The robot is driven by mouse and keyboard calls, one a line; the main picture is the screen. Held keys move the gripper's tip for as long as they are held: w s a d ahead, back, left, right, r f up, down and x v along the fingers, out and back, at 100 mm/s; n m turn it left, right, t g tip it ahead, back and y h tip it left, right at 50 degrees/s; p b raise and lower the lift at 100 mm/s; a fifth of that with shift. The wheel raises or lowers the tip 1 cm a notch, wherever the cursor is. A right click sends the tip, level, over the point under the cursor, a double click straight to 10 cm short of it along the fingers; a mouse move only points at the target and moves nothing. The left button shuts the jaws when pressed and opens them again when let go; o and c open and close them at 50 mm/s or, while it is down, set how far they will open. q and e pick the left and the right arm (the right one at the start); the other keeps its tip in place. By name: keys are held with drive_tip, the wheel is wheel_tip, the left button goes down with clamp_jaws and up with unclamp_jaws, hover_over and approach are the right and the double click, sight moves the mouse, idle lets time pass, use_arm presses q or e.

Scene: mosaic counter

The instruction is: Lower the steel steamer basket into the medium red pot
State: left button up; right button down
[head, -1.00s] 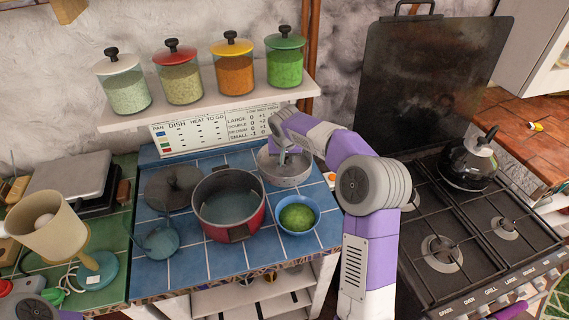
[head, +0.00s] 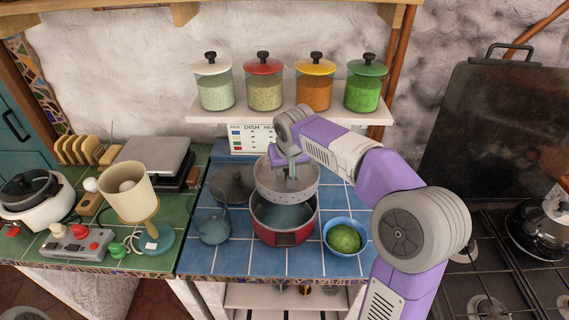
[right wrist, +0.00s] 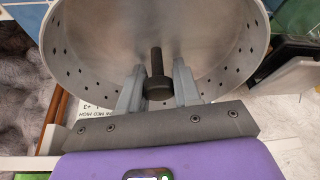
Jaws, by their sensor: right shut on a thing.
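The steel steamer basket (head: 284,184) is a grey perforated bowl, held in the air above the back part of the red pot's mouth. The medium red pot (head: 283,236) stands open on the blue tiles, and the basket hides part of its far rim. My right gripper (head: 291,160) is shut on the dark upright post in the middle of the basket. In the right wrist view the gripper's fingers (right wrist: 158,88) close on this post, and the basket's inside (right wrist: 200,45) fills the upper picture. My left gripper is not in view.
A blue bowl of green food (head: 345,236) stands right of the pot. A small blue pan (head: 213,229) and a dark lid (head: 232,184) lie to the left. A shelf of jars (head: 200,108) hangs behind. The stove (head: 500,270) is at right.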

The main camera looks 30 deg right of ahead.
sight(283, 180)
drive_tip(key=shift+s+a+r, duration=0.1)
drive_tip(key=shift+a, duration=0.35)
drive_tip(key=shift+f+b, duration=0.6)
drive_tip(key=shift+f, duration=0.05)
drive_tip(key=shift+f+b, duration=1.15)
drive_tip(key=shift+f, duration=0.15)
drive_tip(key=shift+f, duration=0.25)
drive_tip(key=shift+f+b, duration=1.05)
drive_tip(key=shift+f, duration=0.3)
